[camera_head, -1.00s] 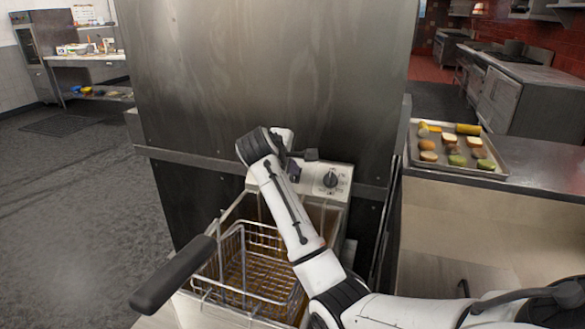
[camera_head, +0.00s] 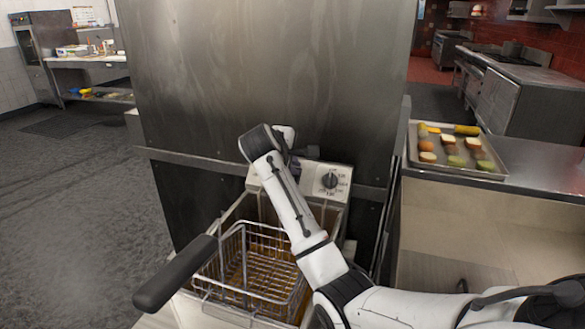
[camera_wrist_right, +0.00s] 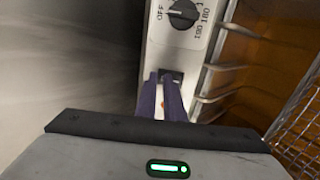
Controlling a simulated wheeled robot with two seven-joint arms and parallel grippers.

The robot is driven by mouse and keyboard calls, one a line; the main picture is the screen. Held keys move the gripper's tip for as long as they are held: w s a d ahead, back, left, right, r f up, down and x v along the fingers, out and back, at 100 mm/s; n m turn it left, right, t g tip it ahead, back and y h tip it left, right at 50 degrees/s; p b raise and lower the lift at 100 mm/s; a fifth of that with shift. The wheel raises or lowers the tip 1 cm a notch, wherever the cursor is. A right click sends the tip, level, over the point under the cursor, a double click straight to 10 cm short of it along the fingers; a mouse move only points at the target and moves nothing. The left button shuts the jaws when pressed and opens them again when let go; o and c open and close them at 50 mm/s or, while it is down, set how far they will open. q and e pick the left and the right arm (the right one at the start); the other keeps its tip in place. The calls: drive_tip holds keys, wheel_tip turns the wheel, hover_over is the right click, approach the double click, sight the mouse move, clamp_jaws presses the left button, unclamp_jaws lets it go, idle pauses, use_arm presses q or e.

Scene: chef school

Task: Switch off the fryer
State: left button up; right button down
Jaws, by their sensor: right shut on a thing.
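The fryer's light control panel (camera_head: 338,188) stands at the back of the fryer, with a round black knob (camera_head: 330,181) marked with numbers. The knob also shows at the top of the right wrist view (camera_wrist_right: 183,13), with OFF lettered to its left. A small black switch (camera_wrist_right: 171,74) sits on the panel below the knob there. My right gripper (camera_wrist_right: 168,82) has its purple fingers at this switch, close together and shut on it; the fingertips partly hide it. In the head view my right wrist hides most of this contact. My left gripper is not in view.
A wire fry basket (camera_head: 252,262) with a black handle (camera_head: 176,274) sits in the fryer below my right forearm. A tall metal panel (camera_head: 265,65) stands behind. A tray of food (camera_head: 490,169) lies on the right counter (camera_head: 540,168). Open floor is at left.

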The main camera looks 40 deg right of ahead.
drive_tip(key=shift+w+d+r, duration=0.15)
drive_tip(key=shift+d+r, duration=0.25)
drive_tip(key=shift+d, duration=0.15)
drive_tip(key=shift+r, duration=0.1)
drive_tip(key=shift+a, duration=0.15)
drive_tip(key=shift+a, duration=0.1)
drive_tip(key=shift+a+r, duration=0.2)
drive_tip(key=shift+r, duration=0.15)
drive_tip(key=d+r+v, duration=0.1)
drive_tip(key=r+v, duration=0.1)
drive_tip(key=v, duration=1)
drive_tip(key=shift+r+b, duration=0.3)
drive_tip(key=shift+r, duration=0.15)
drive_tip(key=shift+w+d, duration=0.1)
